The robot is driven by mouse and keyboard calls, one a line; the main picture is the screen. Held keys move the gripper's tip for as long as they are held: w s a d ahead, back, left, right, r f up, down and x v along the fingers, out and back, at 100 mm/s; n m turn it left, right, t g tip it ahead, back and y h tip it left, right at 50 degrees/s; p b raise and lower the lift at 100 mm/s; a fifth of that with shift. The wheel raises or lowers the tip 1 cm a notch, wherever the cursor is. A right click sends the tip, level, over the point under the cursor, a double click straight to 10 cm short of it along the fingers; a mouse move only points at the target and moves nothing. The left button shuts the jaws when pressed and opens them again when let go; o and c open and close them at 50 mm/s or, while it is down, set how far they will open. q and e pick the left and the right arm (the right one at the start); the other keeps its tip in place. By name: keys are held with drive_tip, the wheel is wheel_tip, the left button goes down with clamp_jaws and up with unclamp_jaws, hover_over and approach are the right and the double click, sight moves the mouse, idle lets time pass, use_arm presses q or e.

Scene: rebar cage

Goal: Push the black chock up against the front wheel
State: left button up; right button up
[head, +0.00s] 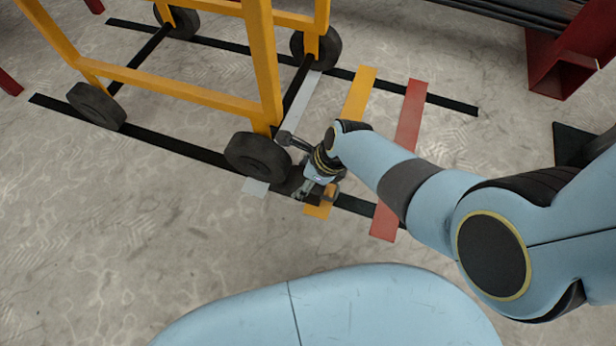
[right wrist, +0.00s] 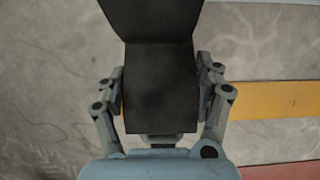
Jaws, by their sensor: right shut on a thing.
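The yellow cart's front wheel (head: 258,155) is a black tyre standing on the black floor line, nearest me. The black chock (head: 289,181) is on the floor just right of this wheel. Dark against dark, I cannot tell whether the two touch. My right gripper (head: 306,183) is low at the chock, on the side away from the wheel. In the right wrist view the chock (right wrist: 160,90) fills the space between the two fingers, which are shut on its sides. My left gripper is not in view.
The yellow cart frame (head: 170,90) rises above the wheels. Grey, yellow (head: 360,93) and red (head: 411,115) strips cross the floor between two black lines. A red steel stand (head: 570,60) is at the far right. The floor at left front is clear.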

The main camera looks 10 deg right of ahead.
drive_tip(key=shift+w+a+r, duration=0.1)
drive_tip(key=shift+w+a, duration=0.05)
drive_tip(key=shift+a, duration=0.05)
drive_tip(key=o, duration=1.8)
drive_tip(key=v, duration=0.3)
drive_tip(key=d+v, duration=0.1)
drive_tip(key=v, duration=0.1)
drive_tip(key=shift+s, duration=0.4)
drive_tip(key=s+d, duration=0.2)
drive_tip(key=d, duration=0.1)
drive_tip(key=s+d, duration=0.1)
drive_tip(key=d, duration=0.1)
drive_tip(key=s+d, duration=0.2)
drive_tip(key=d, duration=0.1)
drive_tip(key=shift+s+d, duration=0.3)
drive_tip(key=shift+s, duration=0.05)
drive_tip(key=shift+s+d, duration=0.15)
drive_tip(key=shift+d, duration=0.05)
